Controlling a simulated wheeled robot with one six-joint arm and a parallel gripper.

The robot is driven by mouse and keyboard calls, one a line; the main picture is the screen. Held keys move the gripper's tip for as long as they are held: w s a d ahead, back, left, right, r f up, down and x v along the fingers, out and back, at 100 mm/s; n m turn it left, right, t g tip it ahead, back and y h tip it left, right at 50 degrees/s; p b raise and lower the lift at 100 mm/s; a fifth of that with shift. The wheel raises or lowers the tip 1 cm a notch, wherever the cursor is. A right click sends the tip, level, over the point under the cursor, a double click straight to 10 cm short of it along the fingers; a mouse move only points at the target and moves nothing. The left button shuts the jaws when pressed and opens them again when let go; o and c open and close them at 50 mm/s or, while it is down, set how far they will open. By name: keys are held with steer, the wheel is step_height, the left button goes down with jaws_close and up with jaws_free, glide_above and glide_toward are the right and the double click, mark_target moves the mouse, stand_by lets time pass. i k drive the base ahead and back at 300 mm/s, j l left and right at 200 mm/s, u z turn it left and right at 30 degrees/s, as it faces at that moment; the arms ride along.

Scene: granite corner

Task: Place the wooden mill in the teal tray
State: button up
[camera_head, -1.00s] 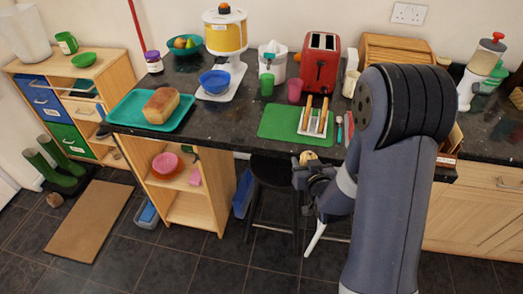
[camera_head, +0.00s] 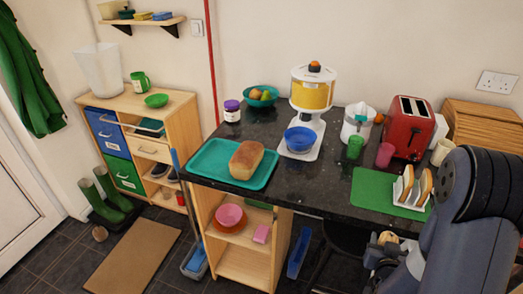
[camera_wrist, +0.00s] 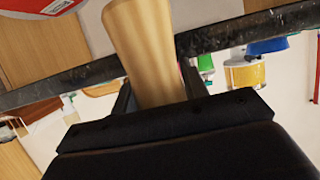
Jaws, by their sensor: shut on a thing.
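The wooden mill (camera_wrist: 146,50) is pale wood and sits between the fingers of my gripper (camera_wrist: 160,98) in the wrist view. The gripper is shut on it. In the head view my gripper (camera_head: 384,250) is low at the right, in front of the counter's edge, with a small pale part of the mill (camera_head: 387,238) showing at its top. Most of the mill is hidden there. The teal tray (camera_head: 204,160) lies on the counter's left end, to the left of and beyond my gripper. A brown loaf (camera_head: 246,160) lies on the right half of the tray.
The dark counter (camera_head: 310,180) also holds a juice dispenser (camera_head: 311,92), a blue bowl (camera_head: 300,138), a green mat (camera_head: 375,192) with a toast rack, and a red toaster (camera_head: 407,127). A blue-handled mop (camera_head: 184,200) stands by the counter's left end. The tray's left part is bare.

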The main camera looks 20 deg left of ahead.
mark_target(215, 159)
steer(key=j+z, duration=0.1)
steer(key=j, duration=0.6)
steer(key=j+z, duration=0.15)
steer(key=j, duration=0.5)
steer(key=k+j+z, duration=0.1)
steer(key=j, duration=0.6)
steer(key=k, duration=0.05)
